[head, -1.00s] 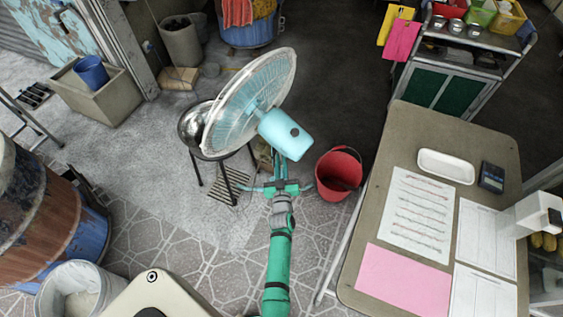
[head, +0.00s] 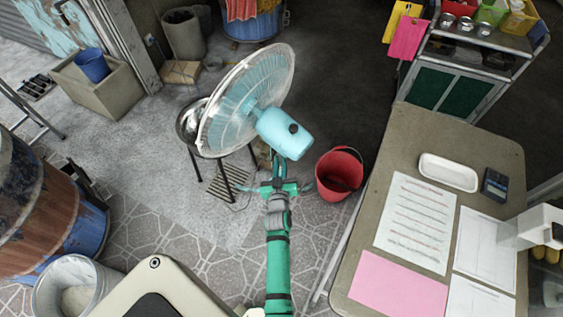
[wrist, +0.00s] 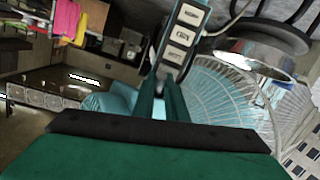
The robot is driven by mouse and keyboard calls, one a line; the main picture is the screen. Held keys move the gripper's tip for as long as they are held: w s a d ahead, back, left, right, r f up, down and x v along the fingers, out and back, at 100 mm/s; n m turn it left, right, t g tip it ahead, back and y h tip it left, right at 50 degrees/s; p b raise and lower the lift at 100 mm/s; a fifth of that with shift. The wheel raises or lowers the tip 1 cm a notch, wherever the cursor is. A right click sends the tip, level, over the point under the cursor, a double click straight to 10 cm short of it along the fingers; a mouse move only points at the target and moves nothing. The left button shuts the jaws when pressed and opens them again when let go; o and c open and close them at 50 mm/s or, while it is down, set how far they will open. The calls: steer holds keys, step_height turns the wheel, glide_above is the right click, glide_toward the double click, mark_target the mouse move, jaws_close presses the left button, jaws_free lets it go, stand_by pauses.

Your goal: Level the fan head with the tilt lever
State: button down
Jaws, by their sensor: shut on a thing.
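The fan has a pale blue motor housing (head: 280,136) with a dark knob, and a round wire cage (head: 240,98) that leans to the left. Its head is tilted, with the cage facing left and slightly down. My gripper (head: 279,186) reaches low at the stand under the housing. In the wrist view the two green fingers (wrist: 161,98) are close together around a small grey piece, apparently the tilt lever (wrist: 162,84), mostly hidden. A grey button panel (wrist: 181,35) lies just beyond the fingertips. The housing (wrist: 108,103) and cage (wrist: 235,90) show behind them.
A red bucket (head: 339,174) stands close right of the stand, and a table (head: 405,150) with papers fills the right. A metal bowl (head: 192,122) on a stand sits behind the cage. A barrel (head: 45,205) is at left. Tiled floor between is clear.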

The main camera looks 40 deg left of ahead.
steer(key=shift+s+a, duration=0.25)
steer(key=shift+a, duration=0.05)
steer(key=shift+s+a, duration=0.1)
steer(key=shift+a, duration=0.05)
stand_by(0.3)
steer(key=c, duration=1.8)
jaws_free()
steer(key=shift+r, duration=0.1)
steer(key=shift+w+d, duration=0.2)
steer(key=shift+w, duration=0.05)
